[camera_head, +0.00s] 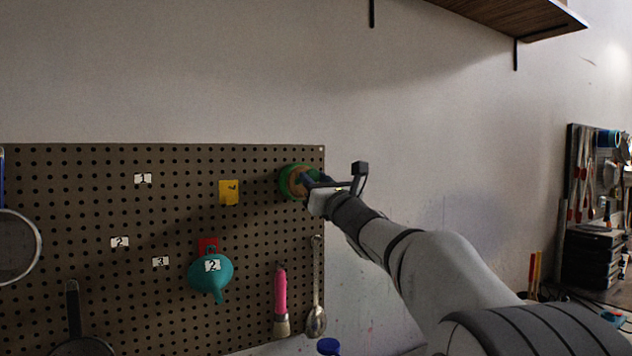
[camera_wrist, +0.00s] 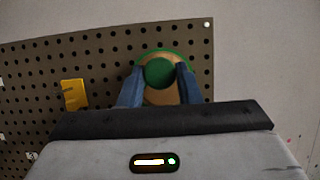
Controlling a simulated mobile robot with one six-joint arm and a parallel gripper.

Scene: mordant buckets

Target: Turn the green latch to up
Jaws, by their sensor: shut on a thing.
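The green latch (camera_head: 285,183) is at the upper right of the brown pegboard (camera_head: 100,200), partly hidden behind my gripper (camera_head: 308,184). In the wrist view, the latch shows a green knob (camera_wrist: 159,72) in front of a tan disc with a green rim. My gripper's two blue fingers (camera_wrist: 158,84) stand on either side of the knob and are shut on it. The fingers cover part of the disc, so which way the latch points is hard to tell.
A yellow tag (camera_head: 229,192) is left of the latch. Below hang a teal funnel (camera_head: 210,275), a pink-handled brush (camera_head: 280,295) and a metal spoon (camera_head: 317,310). A wooden shelf (camera_head: 520,15) is high at the right. The wall above the pegboard is clear.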

